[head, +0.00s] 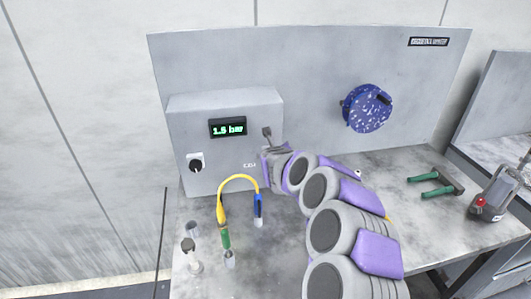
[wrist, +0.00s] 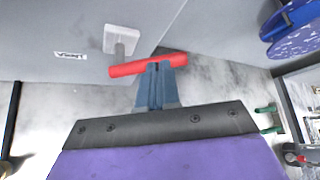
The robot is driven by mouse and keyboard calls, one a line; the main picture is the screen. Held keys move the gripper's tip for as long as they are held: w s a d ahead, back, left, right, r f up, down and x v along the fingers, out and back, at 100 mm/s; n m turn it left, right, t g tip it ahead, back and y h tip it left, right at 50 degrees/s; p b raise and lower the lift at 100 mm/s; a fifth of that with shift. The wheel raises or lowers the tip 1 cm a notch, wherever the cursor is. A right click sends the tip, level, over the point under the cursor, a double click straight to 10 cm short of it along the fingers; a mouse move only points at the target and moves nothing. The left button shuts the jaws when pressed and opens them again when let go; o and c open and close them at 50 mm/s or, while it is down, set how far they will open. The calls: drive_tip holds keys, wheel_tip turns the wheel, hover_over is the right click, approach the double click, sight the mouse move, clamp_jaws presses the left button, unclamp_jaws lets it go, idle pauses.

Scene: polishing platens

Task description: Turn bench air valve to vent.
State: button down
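The bench air valve shows in the wrist view as a pale square mount (wrist: 121,40) with a short stem and a red bar handle (wrist: 128,69). The handle lies nearly level across the picture, its right end a little higher. My gripper (wrist: 156,67) has its two narrow fingers close together, with their tips overlapping the handle right of its middle. I see no handle held between them, and contact is unclear. In the head view my gripper (head: 267,134) is at the right side of the grey box (head: 180,125); my arm hides the valve there.
The box has a display (head: 228,128) reading about 1.5 bar and a black knob (head: 196,164). A yellow hose (head: 238,178) loops below it. A blue speckled disc (head: 367,108) is on the panel. Green-handled pliers (head: 436,188) and a grey handheld device (head: 494,194) lie right.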

drive_tip(key=shift+w+d+f+m+g+y+p, duration=0.2)
drive_tip(key=shift+d+f+m+g+y+p, duration=0.05)
drive_tip(key=shift+d+f+m+y+p, duration=0.35)
drive_tip(key=shift+w+d+f+m+g+y+p, duration=0.15)
drive_tip(key=shift+d+f+m+g+y+p, duration=0.1)
drive_tip(key=shift+d+f+m+y+p, duration=0.35)
drive_tip(key=shift+a+f, duration=0.2)
drive_tip(key=shift+f, duration=0.1)
drive_tip(key=shift+s+a+f+b, duration=0.1)
drive_tip(key=shift+b, duration=0.3)
drive_tip(key=shift+s+a+f+b, duration=0.2)
drive_tip(key=shift+s+a+b, duration=0.1)
drive_tip(key=shift+b, duration=0.1)
drive_tip(key=shift+r, duration=0.15)
